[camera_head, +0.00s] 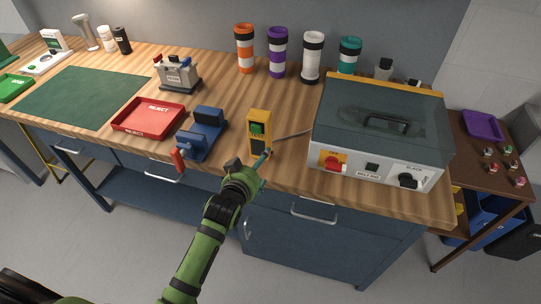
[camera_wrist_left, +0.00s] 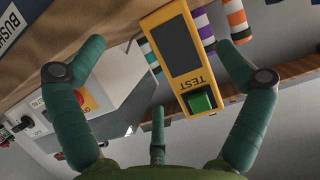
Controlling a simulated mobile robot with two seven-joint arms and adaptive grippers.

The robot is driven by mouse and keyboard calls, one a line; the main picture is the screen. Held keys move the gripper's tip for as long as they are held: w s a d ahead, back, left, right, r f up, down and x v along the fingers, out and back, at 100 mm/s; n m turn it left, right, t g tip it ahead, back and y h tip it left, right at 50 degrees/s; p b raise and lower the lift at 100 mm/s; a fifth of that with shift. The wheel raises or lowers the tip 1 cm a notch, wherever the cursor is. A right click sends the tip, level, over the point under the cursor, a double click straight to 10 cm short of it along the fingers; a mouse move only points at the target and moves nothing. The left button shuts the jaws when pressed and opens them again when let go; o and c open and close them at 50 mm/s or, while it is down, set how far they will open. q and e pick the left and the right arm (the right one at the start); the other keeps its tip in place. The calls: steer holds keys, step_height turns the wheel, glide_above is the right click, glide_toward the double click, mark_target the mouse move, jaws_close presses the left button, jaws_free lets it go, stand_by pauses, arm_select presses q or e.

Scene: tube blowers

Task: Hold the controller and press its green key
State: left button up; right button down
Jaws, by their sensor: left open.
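The controller is a yellow box (camera_head: 259,133) with a dark lower face, near the front edge of the wooden bench. Its green key (camera_head: 257,128) is on the upper part. In the left wrist view the controller (camera_wrist_left: 178,50) appears upside down, with the label TEST beside the green key (camera_wrist_left: 200,101). My left gripper (camera_head: 252,168) is just in front of the controller at the bench edge. Its teal fingers (camera_wrist_left: 160,46) are spread wide, with the controller seen beyond and between them; contact cannot be told. My right gripper is not in view.
A large lidded machine (camera_head: 379,130) stands right of the controller, joined by a cable. A blue clamp-like fixture (camera_head: 203,132) and a red reject tray (camera_head: 149,117) are to the left. Several striped tubes (camera_head: 278,52) stand at the back. Bench is clear behind the controller.

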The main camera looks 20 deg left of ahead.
mark_target(262, 144)
arm_select(q)
steer(key=shift+w+a+r+t, duration=0.15)
steer(key=shift+w+r+t, duration=0.35)
steer(key=shift+w+r, duration=0.6)
steer(key=shift+w, duration=0.6)
steer(key=x, duration=0.4)
steer(key=shift+w+f+p, duration=0.1)
steer(key=shift+w+p, duration=0.05)
steer(key=shift+p, duration=0.25)
steer(key=shift+w+f, duration=0.25)
steer(key=shift+w, duration=0.35)
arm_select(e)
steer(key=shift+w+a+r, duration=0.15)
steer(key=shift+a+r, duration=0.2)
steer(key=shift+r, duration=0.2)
